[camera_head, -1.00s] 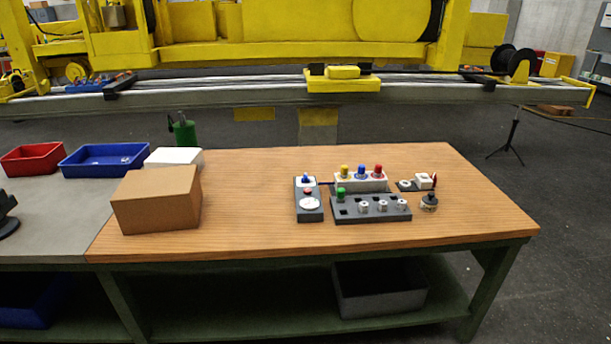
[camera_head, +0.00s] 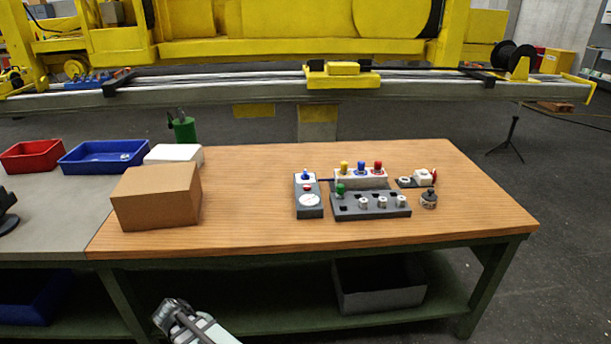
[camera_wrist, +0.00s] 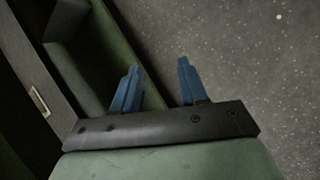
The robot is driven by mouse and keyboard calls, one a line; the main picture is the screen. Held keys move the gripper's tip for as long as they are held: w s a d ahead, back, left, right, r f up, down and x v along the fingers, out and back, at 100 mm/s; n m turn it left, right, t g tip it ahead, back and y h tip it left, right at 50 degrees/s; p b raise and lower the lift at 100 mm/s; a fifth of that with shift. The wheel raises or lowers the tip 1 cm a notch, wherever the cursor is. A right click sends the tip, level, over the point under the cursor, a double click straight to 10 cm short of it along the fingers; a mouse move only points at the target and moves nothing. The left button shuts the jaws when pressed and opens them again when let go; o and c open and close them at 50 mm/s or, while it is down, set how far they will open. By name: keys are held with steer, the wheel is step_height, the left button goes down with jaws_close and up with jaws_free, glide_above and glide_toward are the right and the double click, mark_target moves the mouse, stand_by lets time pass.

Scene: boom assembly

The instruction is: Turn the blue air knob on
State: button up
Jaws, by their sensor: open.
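The blue air knob (camera_head: 306,174) sits at the top of a small dark panel (camera_head: 309,210) on the wooden table in the head view. The panel also carries a red button (camera_head: 307,188) and a round white gauge (camera_head: 309,200). The knob's exact turn angle is too small to tell. My gripper (camera_wrist: 158,82) shows in the wrist view with two blue fingers apart and nothing between them. In the head view my arm enters at the bottom, below the table's front edge and well away from the knob.
A cardboard box (camera_head: 156,196) stands left of the panel. To the panel's right are a dark block with sockets (camera_head: 372,212) and a white block (camera_head: 350,182) with yellow, blue and red knobs. The table's front edge (camera_head: 300,258) lies between my arm and the panel.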

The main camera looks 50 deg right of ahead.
steer(key=w+d+r+t+h, duration=0.1)
steer(key=w+d+r, duration=0.25)
steer(key=r, duration=0.45)
steer(key=w+d+r+h, duration=0.1)
steer(key=w+d+r, duration=0.1)
steer(key=w+r, duration=0.4)
steer(key=w+d+r+m, duration=0.1)
steer(key=w+d+r, duration=0.1)
steer(key=d+r, duration=0.2)
steer(key=w+d+r+m+t+y, duration=0.1)
steer(key=d+r, duration=0.3)
steer(key=d, duration=0.5)
steer(key=w+d+r+m+y, duration=0.1)
steer(key=w+d+r+m, duration=0.2)
steer(key=d+r, duration=0.2)
steer(key=shift+w+d+r+t, duration=0.1)
steer(key=shift+w+d+t, duration=0.2)
steer(key=shift+d, duration=0.35)
steer(key=d+r+m, duration=0.3)
steer(key=d, duration=0.7)
steer(key=m+t+y, duration=0.2)
steer(key=m+t, duration=0.1)
steer(key=m, duration=0.2)
glide_toward(306, 171)
steer(key=x, duration=0.8)
steer(key=shift+w+a+f, duration=0.1)
steer(key=shift+f, duration=0.2)
steer(key=shift+c, duration=0.4)
jaws_close()
